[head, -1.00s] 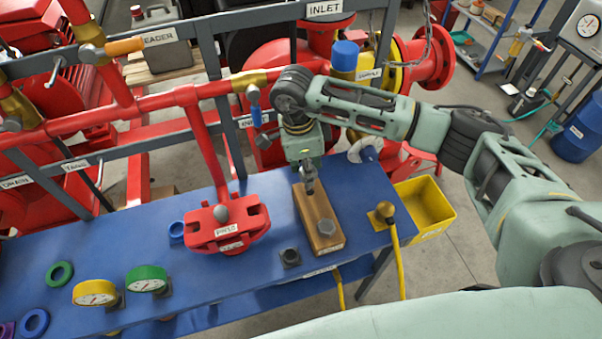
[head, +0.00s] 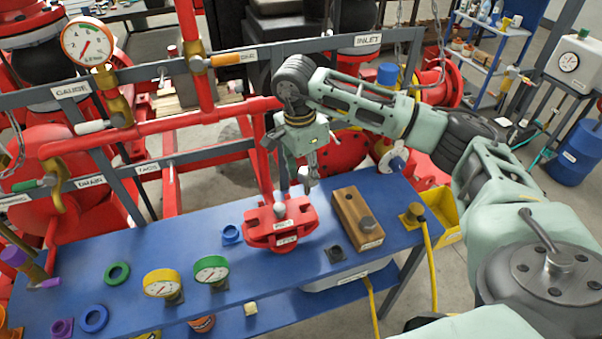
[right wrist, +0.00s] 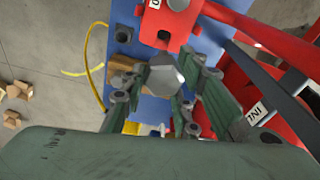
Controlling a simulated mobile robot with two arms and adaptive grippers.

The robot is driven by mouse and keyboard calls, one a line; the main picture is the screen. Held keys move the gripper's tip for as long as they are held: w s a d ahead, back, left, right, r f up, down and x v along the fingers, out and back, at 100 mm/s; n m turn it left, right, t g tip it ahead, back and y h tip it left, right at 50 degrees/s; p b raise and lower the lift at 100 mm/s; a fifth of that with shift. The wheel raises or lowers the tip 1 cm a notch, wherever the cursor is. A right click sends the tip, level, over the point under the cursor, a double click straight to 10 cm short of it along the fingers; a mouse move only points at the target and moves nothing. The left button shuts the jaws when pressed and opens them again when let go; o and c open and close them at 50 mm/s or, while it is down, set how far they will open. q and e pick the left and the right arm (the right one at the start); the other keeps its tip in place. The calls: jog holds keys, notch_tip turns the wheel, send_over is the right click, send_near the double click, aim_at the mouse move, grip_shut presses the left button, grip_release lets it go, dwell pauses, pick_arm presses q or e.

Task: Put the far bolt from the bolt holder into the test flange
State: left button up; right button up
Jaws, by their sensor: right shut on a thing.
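The test flange (head: 281,239) is a red clamp-like part left of the holder, with a grey rounded piece (head: 279,209) on top. My right gripper (head: 309,182) is shut on the far bolt, whose grey hex head (right wrist: 165,75) shows between the fingers in the right wrist view. It is raised above the bench, behind and right of the flange, apart from it. The flange (right wrist: 158,30) shows a dark hole there. My left gripper is out of view.
Red pipes and a grey rail (head: 210,155) run behind the bench (head: 205,275). Yellow gauge (head: 161,283), green gauge (head: 211,270) and coloured rings lie left. A yellow bin (head: 443,208) and yellow hose (head: 433,270) are at the right.

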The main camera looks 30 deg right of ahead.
aim_at(306, 186)
jog(key=shift+d+f, duration=0.1)
jog(key=shift+f, duration=0.4)
jog(key=shift+f+b, duration=0.35)
jog(key=f, duration=0.1)
jog(key=f+b, duration=0.1)
jog(key=f, duration=0.1)
jog(key=shift+a, duration=0.35)
jog(key=shift+f+b, duration=0.2)
jog(key=shift+b, duration=0.15)
jog(key=shift+d+f, duration=0.1)
pick_arm(q)
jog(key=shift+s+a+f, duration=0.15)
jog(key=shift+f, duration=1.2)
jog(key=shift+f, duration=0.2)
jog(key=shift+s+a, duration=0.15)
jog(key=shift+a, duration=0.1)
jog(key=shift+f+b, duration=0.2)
jog(key=shift+b, duration=0.2)
